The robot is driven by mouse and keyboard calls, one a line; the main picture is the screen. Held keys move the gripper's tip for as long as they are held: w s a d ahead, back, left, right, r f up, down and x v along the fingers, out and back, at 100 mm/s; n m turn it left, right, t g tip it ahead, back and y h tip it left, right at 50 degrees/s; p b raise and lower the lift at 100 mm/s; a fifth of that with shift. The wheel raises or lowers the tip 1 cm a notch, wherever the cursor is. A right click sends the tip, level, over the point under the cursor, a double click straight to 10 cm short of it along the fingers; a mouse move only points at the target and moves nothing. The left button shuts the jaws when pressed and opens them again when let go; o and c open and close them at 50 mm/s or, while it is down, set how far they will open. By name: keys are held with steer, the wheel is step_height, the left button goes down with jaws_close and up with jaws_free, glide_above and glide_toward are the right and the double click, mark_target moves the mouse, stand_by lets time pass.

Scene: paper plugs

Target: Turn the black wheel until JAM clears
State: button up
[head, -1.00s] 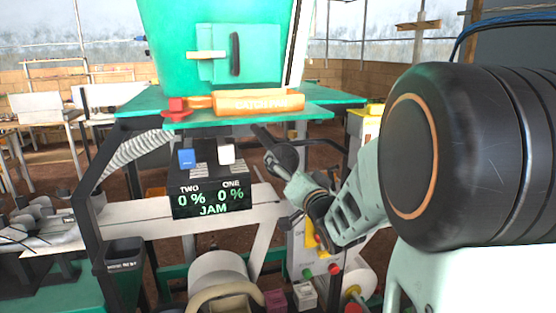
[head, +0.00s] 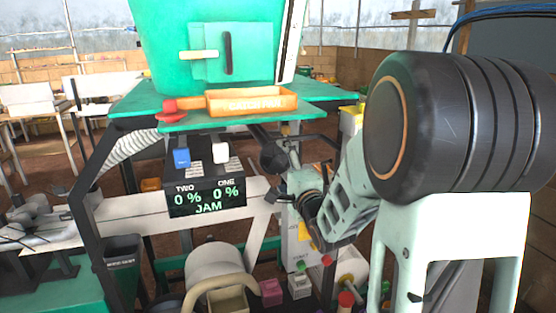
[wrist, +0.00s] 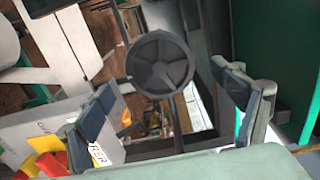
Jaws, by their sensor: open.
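The black wheel (wrist: 160,63) shows face-on in the wrist view, spoked, on a dark shaft. In the head view it is a dark round shape (head: 274,158) under the green table, right of the display. The display (head: 206,198) reads TWO 0 %, ONE 0 % and JAM. My gripper (wrist: 172,105) is open and empty, with one finger low on the left and the other on the right. The wheel lies beyond the fingertips, between them in the picture, and appears apart from them. In the head view my gripper (head: 283,173) is close to the wheel; its fingers are partly hidden.
Blue (head: 182,157) and white (head: 221,152) switches top the display box. Dark frame legs, bins and small boxes crowd the space below.

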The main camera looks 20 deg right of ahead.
mark_target(277, 160)
steer(key=shift+w, duration=0.1)
steer(key=shift+w+b, duration=0.55)
steer(key=shift+w, duration=1.35)
steer(key=c, duration=1.2)
steer(key=shift+o, duration=0.2)
steer(key=shift+f, duration=0.1)
